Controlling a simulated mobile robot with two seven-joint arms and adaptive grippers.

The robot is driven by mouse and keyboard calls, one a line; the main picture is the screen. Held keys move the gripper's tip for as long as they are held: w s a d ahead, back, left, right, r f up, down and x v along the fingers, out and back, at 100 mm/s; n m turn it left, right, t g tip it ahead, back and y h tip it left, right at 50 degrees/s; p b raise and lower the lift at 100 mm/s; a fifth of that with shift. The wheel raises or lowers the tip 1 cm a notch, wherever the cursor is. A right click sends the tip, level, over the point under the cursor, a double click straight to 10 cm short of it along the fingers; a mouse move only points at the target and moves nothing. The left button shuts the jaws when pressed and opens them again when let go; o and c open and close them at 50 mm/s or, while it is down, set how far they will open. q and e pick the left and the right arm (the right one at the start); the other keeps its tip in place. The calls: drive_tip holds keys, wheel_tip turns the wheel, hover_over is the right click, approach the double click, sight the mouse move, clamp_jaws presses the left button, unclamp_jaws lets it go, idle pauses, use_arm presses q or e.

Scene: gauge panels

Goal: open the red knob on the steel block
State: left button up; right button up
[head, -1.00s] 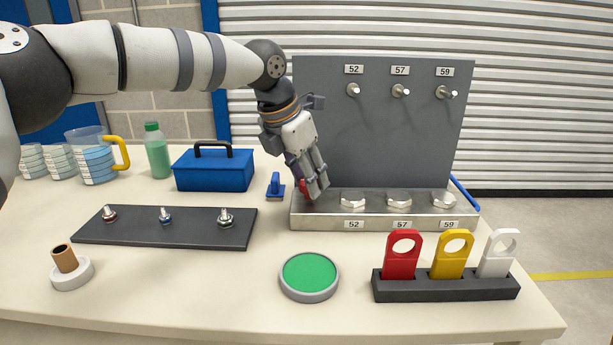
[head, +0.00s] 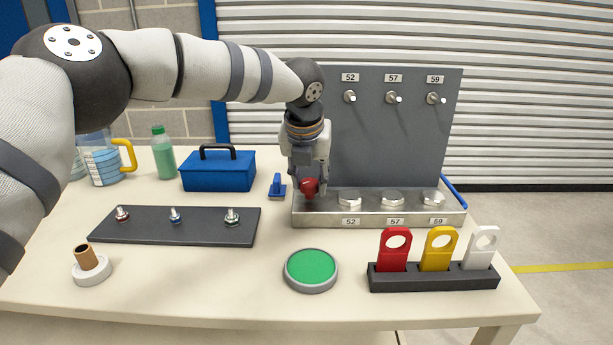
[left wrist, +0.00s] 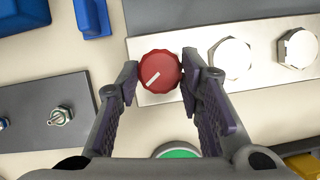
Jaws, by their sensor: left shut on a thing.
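The red knob (head: 310,187) sits at the left end of the steel block (head: 380,219). In the left wrist view the red knob (left wrist: 159,71) is round with a ridged edge and a white pointer line running toward the lower left. My left gripper (head: 309,190) comes down on it from above. In the left wrist view its fingertips (left wrist: 159,74) are on either side of the knob, shut on it. My right gripper is not in view.
Hex caps (head: 392,199) stand on the block right of the knob. A grey panel (head: 395,140) with pegs rises behind. A blue-handled thing (head: 277,187) stands just left of the block. A green button (head: 310,268) and a tag rack (head: 433,280) are in front.

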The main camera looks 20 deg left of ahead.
use_arm(q)
drive_tip(key=n, duration=0.1)
drive_tip(key=n+y, duration=0.1)
drive_tip(key=n, duration=0.1)
drive_tip(key=shift+d+f+g, duration=0.15)
drive_tip(key=shift+g, duration=0.15)
drive_tip(key=n+y, duration=0.1)
drive_tip(key=n, duration=0.1)
drive_tip(key=shift+w+f+n, duration=0.1)
drive_tip(key=shift+f+n, duration=0.05)
drive_tip(key=shift+n, duration=0.15)
drive_tip(key=n+g+b, duration=0.1)
drive_tip(key=n, duration=0.2)
drive_tip(key=shift+w+d+f+y+b, duration=0.1)
drive_tip(key=shift+d+y+b, duration=0.05)
drive_tip(key=shift+y+b, duration=0.2)
drive_tip(key=shift+n+g+y+b, duration=0.25)
drive_tip(key=shift+n+g+b, duration=0.25)
drive_tip(key=shift+n, duration=0.6)
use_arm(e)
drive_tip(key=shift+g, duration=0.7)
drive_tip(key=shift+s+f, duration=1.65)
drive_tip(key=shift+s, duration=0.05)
use_arm(q)
drive_tip(key=shift+r, duration=0.2)
drive_tip(key=o, duration=1.2)
drive_tip(key=shift+c, duration=0.2)
drive_tip(key=shift+r, duration=0.1)
